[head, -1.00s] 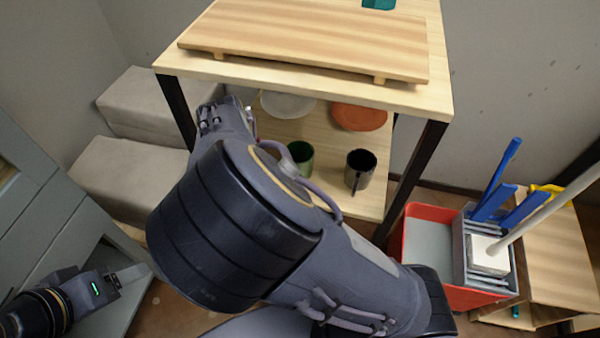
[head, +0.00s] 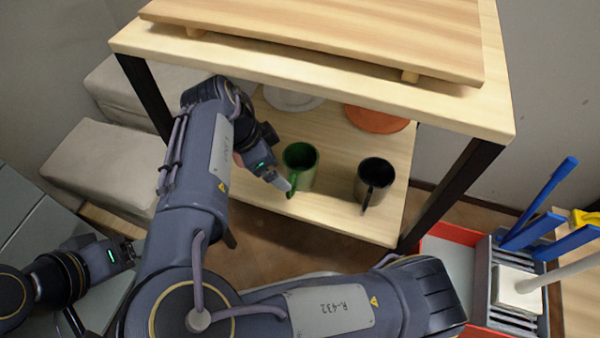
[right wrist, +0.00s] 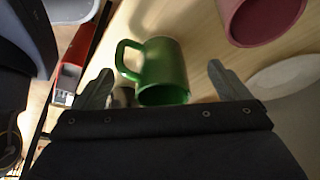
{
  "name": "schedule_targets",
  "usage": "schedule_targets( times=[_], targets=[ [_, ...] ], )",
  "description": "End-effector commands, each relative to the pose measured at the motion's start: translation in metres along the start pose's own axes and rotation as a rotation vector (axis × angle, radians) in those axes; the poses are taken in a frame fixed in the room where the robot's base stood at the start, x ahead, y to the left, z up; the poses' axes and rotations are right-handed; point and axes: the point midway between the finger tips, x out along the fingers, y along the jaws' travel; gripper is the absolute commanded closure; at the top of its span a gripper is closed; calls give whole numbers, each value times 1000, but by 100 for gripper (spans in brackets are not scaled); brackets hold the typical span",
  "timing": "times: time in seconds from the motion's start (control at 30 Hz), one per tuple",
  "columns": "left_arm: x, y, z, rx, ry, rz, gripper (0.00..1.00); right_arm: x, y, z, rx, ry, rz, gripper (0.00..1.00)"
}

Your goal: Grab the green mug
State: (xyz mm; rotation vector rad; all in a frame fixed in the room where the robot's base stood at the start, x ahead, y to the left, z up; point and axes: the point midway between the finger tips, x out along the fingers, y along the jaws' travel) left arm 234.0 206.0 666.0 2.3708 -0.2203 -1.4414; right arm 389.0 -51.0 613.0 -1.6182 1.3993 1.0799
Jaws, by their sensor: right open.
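The green mug (head: 300,166) stands upright on the lower shelf (head: 335,218) of a wooden rack, its handle toward me in the head view. My right gripper (head: 284,183) is at the mug's left side, open. In the right wrist view the green mug (right wrist: 165,72) is between the two spread fingers of my right gripper (right wrist: 160,67), with its handle toward the left finger. I cannot tell whether a finger touches it. My left gripper (head: 130,250) is low at the left, away from the shelf, and its jaw state is unclear.
A white plate (head: 290,98) and a terracotta dish (head: 376,120) lie behind. The rack's top (head: 290,55) overhangs the shelf, with a dark post (head: 455,190) at right. A red bin (head: 450,250) stands beside it.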

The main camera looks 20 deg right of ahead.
Motion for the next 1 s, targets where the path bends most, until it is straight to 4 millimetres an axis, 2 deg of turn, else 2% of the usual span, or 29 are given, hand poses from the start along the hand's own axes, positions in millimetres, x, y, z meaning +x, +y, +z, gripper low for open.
schedule_targets(
  times=[0.03,0.13,0.3,0.47,0.77,1.0],
  targets=[
    [6,-3,3,0,0,0,34,8,0,-9,4,-1,2,4],
    [10,-4,5,0,0,0,34,14,0,-26,4,-1,2,4],
    [13,-6,6,0,0,0,34,18,0,-41,0,-1,0,4],
    [16,-7,8,0,0,0,34,26,1,-43,0,0,2,4],
    [36,-16,18,0,0,0,34,68,1,-42,1,1,3,4],
    [34,-16,17,0,0,0,34,68,1,-44,-1,0,1,4]
  ],
)
